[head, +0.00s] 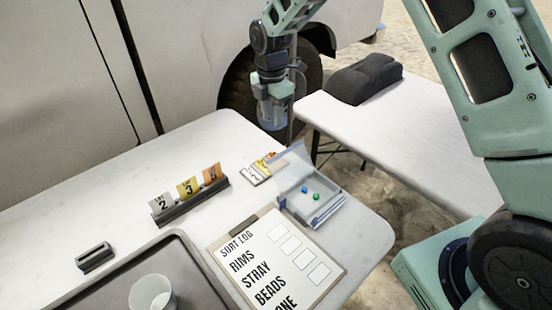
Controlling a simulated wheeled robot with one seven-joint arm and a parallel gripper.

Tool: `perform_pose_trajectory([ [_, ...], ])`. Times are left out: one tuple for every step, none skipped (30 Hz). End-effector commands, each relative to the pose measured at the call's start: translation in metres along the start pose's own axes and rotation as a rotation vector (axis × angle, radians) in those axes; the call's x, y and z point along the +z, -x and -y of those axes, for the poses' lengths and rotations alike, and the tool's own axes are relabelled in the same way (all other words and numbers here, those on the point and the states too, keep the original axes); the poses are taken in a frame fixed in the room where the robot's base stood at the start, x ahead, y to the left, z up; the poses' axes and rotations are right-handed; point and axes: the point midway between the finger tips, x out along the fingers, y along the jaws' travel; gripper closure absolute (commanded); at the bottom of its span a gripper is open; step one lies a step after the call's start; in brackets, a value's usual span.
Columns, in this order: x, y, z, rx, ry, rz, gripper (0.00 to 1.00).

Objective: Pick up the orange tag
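An orange tag (212,174) stands upright at the right end of a dark slotted holder (193,203) on the white table. A grey tag marked 2 (163,204) and a yellow tag marked 3 (188,188) stand in the same holder to its left. My gripper (271,120) hangs above the far edge of the table, up and right of the orange tag and apart from it. Its fingers are small and unclear, and I cannot see whether they are open.
A clear box with an open lid (318,212) holds a blue and a green bead. Small cards (259,170) lie behind it. A clipboard (262,292), a tray (176,250) with a cup (152,294), and a small dark block (95,257) are nearer. A second table (400,125) stands right.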

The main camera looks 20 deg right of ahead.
Motion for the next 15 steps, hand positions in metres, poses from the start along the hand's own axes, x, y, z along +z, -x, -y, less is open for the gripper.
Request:
perform_pose_trajectory([
  [-0.001,-0.011,0.001,-0.005,0.001,-0.001,0.65],
  [-0.001,-0.017,0.001,-0.004,0.000,-0.001,0.65],
  [-0.001,-0.026,0.001,-0.004,0.000,-0.001,0.65],
  [-0.001,-0.032,0.001,-0.004,0.000,-0.001,0.65],
  [-0.001,-0.037,0.001,-0.004,0.000,-0.001,0.65],
  [-0.001,-0.045,0.001,-0.003,0.000,-0.001,0.65],
  [-0.001,-0.050,0.001,-0.003,0.000,-0.001,0.65],
  [-0.001,-0.054,0.001,-0.003,-0.001,-0.001,0.65],
  [-0.001,-0.059,0.000,-0.002,-0.001,-0.001,0.65],
  [-0.001,-0.062,0.000,-0.001,-0.002,-0.001,0.65],
  [-0.001,-0.065,0.000,-0.001,-0.002,-0.001,0.65],
  [0.000,-0.067,0.000,0.000,-0.002,-0.001,0.65],
  [0.000,-0.069,0.000,0.000,-0.001,-0.001,0.65],
  [0.000,-0.070,0.000,0.001,-0.001,-0.001,0.65],
  [0.000,-0.072,0.000,0.000,-0.001,-0.001,0.65],
])
